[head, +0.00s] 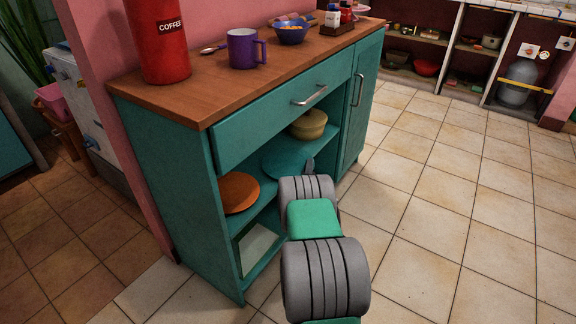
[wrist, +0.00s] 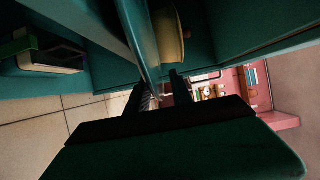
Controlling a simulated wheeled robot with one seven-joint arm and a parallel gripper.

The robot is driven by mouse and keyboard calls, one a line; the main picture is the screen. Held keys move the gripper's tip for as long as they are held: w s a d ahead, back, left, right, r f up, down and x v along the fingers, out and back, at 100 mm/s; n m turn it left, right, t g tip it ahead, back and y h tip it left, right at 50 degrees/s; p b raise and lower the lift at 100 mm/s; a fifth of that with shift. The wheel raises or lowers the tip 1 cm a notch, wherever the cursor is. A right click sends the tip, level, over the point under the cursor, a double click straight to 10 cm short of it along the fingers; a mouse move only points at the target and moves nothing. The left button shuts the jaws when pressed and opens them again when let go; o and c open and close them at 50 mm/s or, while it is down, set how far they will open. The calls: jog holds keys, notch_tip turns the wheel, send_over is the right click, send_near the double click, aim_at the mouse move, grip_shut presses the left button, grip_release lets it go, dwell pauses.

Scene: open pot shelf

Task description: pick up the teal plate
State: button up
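The teal plate (head: 277,162) is on the middle shelf of the open teal cabinet, right of the orange plate and partly behind my arm. In the wrist view the teal plate (wrist: 138,42) shows nearly edge-on, its rim reaching down into the gap between my dark fingers. My gripper (head: 310,166) is at the shelf's front, mostly hidden by my wrist in the head view. The wrist view shows my gripper (wrist: 156,83) with its fingers apart, one on each side of the rim. A gap shows on the right finger's side; contact on the left is unclear.
An orange plate (head: 238,192) lies left on the same shelf. A yellow lidded pot (head: 309,124) stands behind the teal plate, close beside it in the wrist view (wrist: 168,38). A pale box (head: 257,246) is on the lower shelf. The drawer front (head: 285,112) overhangs the opening.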

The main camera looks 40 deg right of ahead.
grip_shut()
dwell(1.2)
